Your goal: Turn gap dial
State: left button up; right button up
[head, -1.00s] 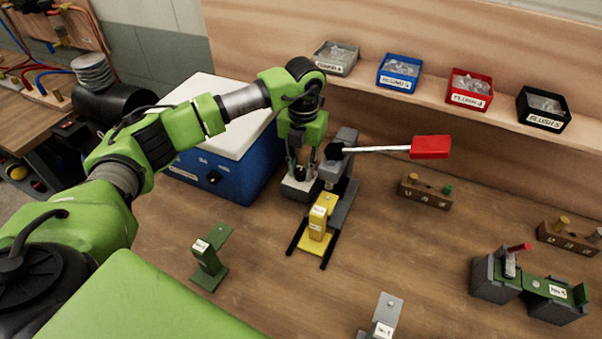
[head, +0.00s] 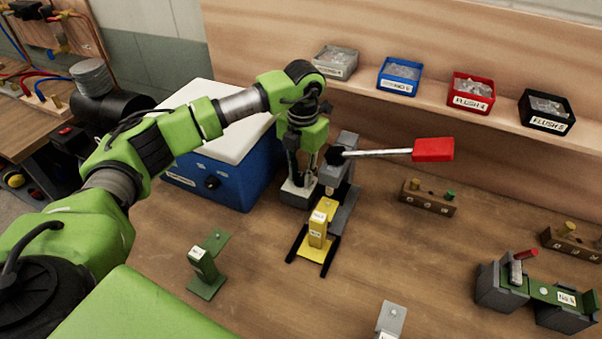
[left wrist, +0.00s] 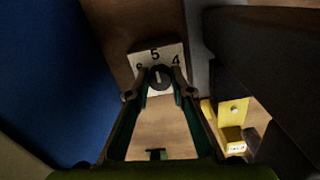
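The gap dial (left wrist: 160,77) is a dark round knob with a pale mark, on a white plate (left wrist: 143,56) with the numbers 6, 5 and 4. The 5 is at the top, above the knob. My left gripper (left wrist: 159,88) points at the plate with one finger on each side of the knob. The fingers are apart, and I cannot tell whether they touch it. In the head view my left gripper (head: 302,180) points down over a pale block (head: 297,194) beside the grey lever press (head: 340,180). The knob is hidden there. My right gripper is not in view.
A blue box with a white lid (head: 225,180) stands close on the left of the gripper. The press's red-handled lever (head: 432,150) reaches right. A yellow fixture (head: 319,232) sits in front, a green bracket (head: 206,268) front left.

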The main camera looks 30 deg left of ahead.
aim_at(302, 177)
pick_arm(q)
jog(key=o, duration=0.4)
jog(key=shift+r, duration=0.1)
notch_tip(302, 177, up, 12)
jog(key=shift+d, duration=0.15)
dwell(0.6)
